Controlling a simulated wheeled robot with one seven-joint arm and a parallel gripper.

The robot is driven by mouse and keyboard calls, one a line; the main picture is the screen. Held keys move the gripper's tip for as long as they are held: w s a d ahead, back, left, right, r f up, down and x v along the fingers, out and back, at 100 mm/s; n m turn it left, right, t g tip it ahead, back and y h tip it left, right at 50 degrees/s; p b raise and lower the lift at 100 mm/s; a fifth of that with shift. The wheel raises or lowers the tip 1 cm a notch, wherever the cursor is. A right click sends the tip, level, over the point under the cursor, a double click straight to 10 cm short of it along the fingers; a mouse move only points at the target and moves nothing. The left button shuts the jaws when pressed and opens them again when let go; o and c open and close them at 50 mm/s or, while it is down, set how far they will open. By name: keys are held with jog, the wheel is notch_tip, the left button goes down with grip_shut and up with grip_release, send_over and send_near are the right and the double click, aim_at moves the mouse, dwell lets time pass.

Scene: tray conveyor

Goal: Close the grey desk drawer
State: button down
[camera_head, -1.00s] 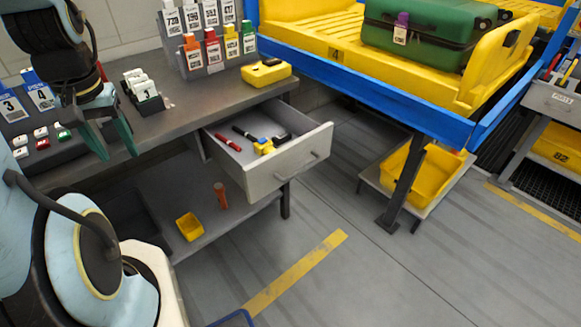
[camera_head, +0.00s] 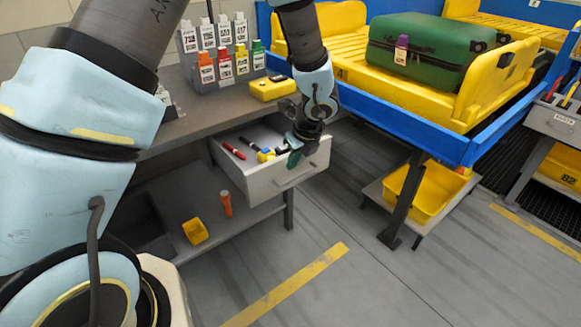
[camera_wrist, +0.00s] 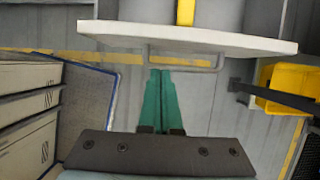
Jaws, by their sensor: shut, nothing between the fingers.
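The grey desk drawer (camera_head: 275,178) stands pulled out from under the dark desk (camera_head: 215,112), with a red marker, a dark pen and a yellow item inside. In the head view my gripper (camera_head: 294,159) is at the drawer's front panel, its green fingers pointing down and overlapping the panel's top edge. In the wrist view the shut green fingers (camera_wrist: 160,98) reach toward the drawer's pale front (camera_wrist: 190,37) and its bar handle (camera_wrist: 185,62). The fingertips appear close to the handle; I cannot tell whether they touch it. Nothing is held.
A yellow case (camera_head: 272,88) and labelled card holders (camera_head: 225,68) stand on the desk. The blue-edged conveyor (camera_head: 405,135) bounds the right. Floor before the drawer is clear.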

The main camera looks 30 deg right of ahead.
aim_at(285, 177)
jog(key=x, duration=0.8)
jog(key=shift+a+f, duration=0.1)
jog(key=shift+f, duration=0.1)
jog(key=shift+w, duration=0.1)
